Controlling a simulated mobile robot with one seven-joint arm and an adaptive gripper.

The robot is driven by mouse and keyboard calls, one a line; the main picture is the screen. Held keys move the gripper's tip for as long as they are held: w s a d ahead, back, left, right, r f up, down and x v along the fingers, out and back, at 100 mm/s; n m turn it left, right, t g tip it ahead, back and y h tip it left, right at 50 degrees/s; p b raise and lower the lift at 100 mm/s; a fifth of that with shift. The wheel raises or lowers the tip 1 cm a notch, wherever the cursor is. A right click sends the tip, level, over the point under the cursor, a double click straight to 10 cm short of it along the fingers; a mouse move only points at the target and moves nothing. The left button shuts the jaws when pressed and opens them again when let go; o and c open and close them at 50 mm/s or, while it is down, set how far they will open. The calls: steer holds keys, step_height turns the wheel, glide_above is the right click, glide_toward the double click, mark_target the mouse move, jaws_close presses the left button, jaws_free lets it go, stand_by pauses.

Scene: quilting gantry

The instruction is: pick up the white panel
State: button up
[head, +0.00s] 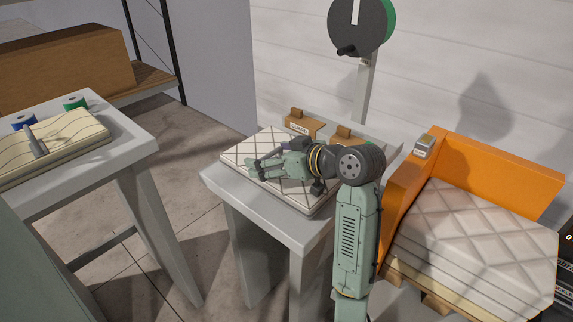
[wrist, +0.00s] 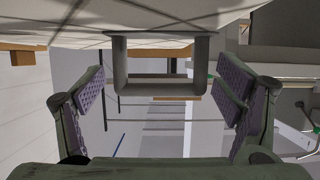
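The white panel (head: 240,147), quilted with dark diamond stitching, lies flat on the middle grey table. In the wrist view the panel (wrist: 75,25) fills the top, and a grey U-shaped handle (wrist: 160,88) stands out from it. My gripper (head: 257,166) reaches low over the panel, pointing left. In the wrist view the two purple-padded fingers of my gripper (wrist: 163,92) are spread wide, one each side of the handle, with clear gaps to it. The handle is hidden by my gripper in the head view.
A post with a round dark reel (head: 358,28) rises behind the table. An orange-walled bin (head: 480,150) with quilted panels (head: 470,235) is at right. A left table (head: 120,135) holds a cream wavy-stitched panel (head: 75,135) and spools.

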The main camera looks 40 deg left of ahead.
steer(key=c, duration=1.7)
steer(key=shift+o, duration=0.2)
steer(key=shift+r, duration=0.2)
